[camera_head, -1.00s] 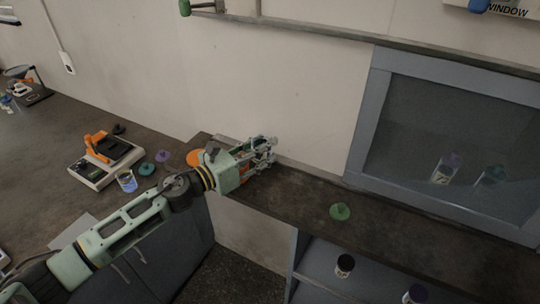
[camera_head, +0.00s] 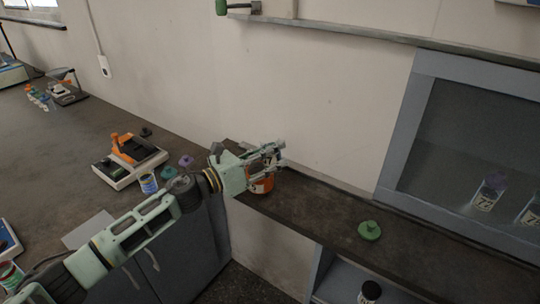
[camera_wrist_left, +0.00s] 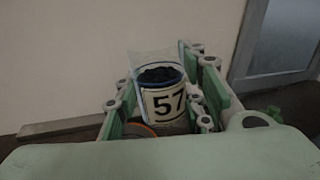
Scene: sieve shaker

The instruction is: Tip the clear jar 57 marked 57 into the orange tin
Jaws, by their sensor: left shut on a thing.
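My left gripper (camera_head: 272,155) is shut on the clear jar marked 57 (camera_wrist_left: 163,104) above the dark bench. In the left wrist view the jar stands between the fingers, leaning slightly, its white label facing the camera and dark contents inside. In the head view the fingers mostly hide the jar. The orange tin (camera_head: 263,185) stands on the bench just below the gripper, partly covered by it. An orange rim of it shows low behind the fingers in the left wrist view (camera_wrist_left: 140,130). My right gripper is not in view.
A green lid (camera_head: 369,230) lies on the bench to the right. A blue-grey framed cabinet (camera_head: 397,125) with labelled jars stands beyond it. The wall is close behind.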

